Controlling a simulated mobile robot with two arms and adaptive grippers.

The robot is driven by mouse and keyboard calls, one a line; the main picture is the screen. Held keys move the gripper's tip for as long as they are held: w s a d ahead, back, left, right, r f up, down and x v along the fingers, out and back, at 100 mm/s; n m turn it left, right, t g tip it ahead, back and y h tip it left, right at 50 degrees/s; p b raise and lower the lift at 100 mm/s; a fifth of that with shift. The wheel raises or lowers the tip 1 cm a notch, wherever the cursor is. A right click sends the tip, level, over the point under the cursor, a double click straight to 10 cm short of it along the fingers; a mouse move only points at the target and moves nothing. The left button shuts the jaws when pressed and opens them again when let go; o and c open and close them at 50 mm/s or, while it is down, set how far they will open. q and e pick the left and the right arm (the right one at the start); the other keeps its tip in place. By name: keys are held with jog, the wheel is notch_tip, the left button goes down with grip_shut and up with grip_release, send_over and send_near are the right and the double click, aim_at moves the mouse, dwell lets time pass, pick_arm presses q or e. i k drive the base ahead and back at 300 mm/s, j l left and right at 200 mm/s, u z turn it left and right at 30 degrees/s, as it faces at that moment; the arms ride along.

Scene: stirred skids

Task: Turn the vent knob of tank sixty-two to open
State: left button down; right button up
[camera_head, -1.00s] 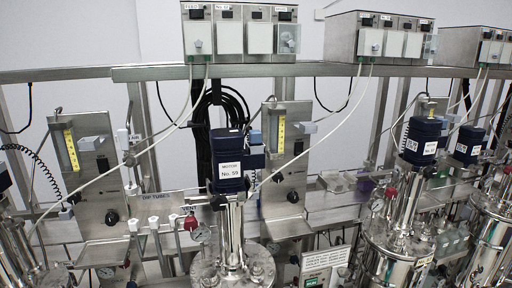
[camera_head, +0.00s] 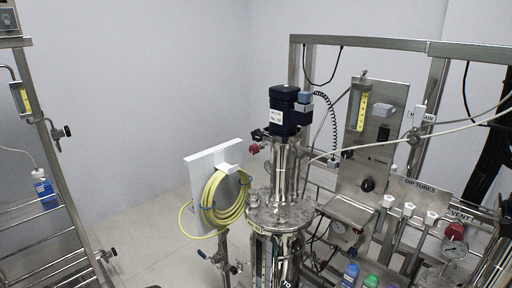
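A steel tank (camera_head: 284,212) with a dark blue motor (camera_head: 284,112) on top stands in the middle of the head view. The number on its motor label is too small to read, so I cannot tell whether it is tank sixty-two. A red knob (camera_head: 254,149) shows on the left of its column. Another red knob (camera_head: 455,231) sits beside a VENT sign (camera_head: 461,216) at the right, above a gauge. I cannot tell the setting of either knob. Neither of my grippers is in view.
A yellow hose coil (camera_head: 226,198) hangs on a white panel left of the tank. A steel rack with a blue bottle (camera_head: 45,190) stands at the far left. Bare floor (camera_head: 150,235) lies between. A DIP-TUBES panel (camera_head: 418,188) and several bottles are at the right.

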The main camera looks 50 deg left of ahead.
aim_at(254, 149)
jog(key=u, duration=1.65)
